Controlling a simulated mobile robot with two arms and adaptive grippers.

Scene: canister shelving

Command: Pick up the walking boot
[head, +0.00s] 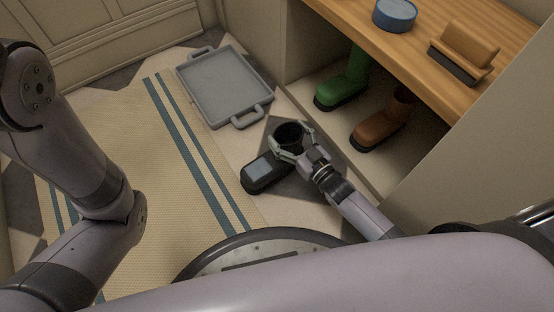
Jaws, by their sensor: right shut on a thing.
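A dark grey boot (264,173) with a lighter panel on its foot and a round open top is low over the tiled floor, its toe pointing to the lower left. I cannot tell if its sole touches the floor. My right gripper (291,146) is shut on the boot's upper part, with its fingers around the shaft near the opening. My left arm shows at the left, but its gripper is out of view.
A grey tray (224,85) with two handles lies on the floor behind the boot. A beige striped mat (135,160) lies left. A wooden bench (440,25) holds a blue tin (394,14) and a brush (465,52). Green (345,85) and brown (383,122) boots stand beneath.

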